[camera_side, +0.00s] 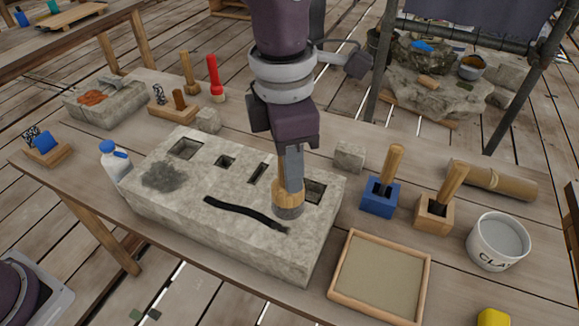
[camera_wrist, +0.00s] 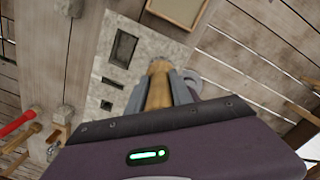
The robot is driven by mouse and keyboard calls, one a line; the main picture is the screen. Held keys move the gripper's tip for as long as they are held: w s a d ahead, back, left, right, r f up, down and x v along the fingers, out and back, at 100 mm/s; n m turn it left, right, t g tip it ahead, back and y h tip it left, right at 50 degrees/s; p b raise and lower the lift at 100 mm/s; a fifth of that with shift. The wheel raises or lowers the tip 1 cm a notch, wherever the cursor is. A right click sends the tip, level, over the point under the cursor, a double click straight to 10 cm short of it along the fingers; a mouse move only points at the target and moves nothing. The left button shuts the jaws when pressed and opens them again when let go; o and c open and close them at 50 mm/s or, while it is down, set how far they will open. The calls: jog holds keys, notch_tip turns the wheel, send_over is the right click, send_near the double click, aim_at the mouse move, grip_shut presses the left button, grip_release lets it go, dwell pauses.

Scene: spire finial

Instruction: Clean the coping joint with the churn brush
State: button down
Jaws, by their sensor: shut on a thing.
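My gripper (camera_side: 291,170) points down over the grey stone coping block (camera_side: 300,262), shut on the churn brush (camera_side: 287,197), which has a pale wooden body and a round grey lower end. The brush is roughly upright. Its wooden part also shows between the fingers in the wrist view (camera_wrist: 158,88). The coping joint (camera_side: 240,211) is a dark, curved strip across the block's top. The brush's lower end is close to the strip's right end; I cannot tell whether it touches the stone. The block also has several square and slot-shaped recesses and a dark smudge (camera_side: 164,176).
A sand tray (camera_side: 342,290) lies in front right of the block. A blue holder (camera_side: 380,205), a wooden holder (camera_side: 433,218) and a clay bucket (camera_side: 497,250) stand to the right.

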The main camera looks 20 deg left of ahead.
aim_at(273, 186)
jog(key=shift+w+a, duration=0.1)
jog(key=shift+a, duration=1.15)
jog(key=shift+a+f, duration=0.2)
jog(key=shift+f, duration=2.7)
jog(key=shift+f, duration=0.75)
jog(key=shift+d, duration=1.5)
jog(key=shift+r, duration=3.6)
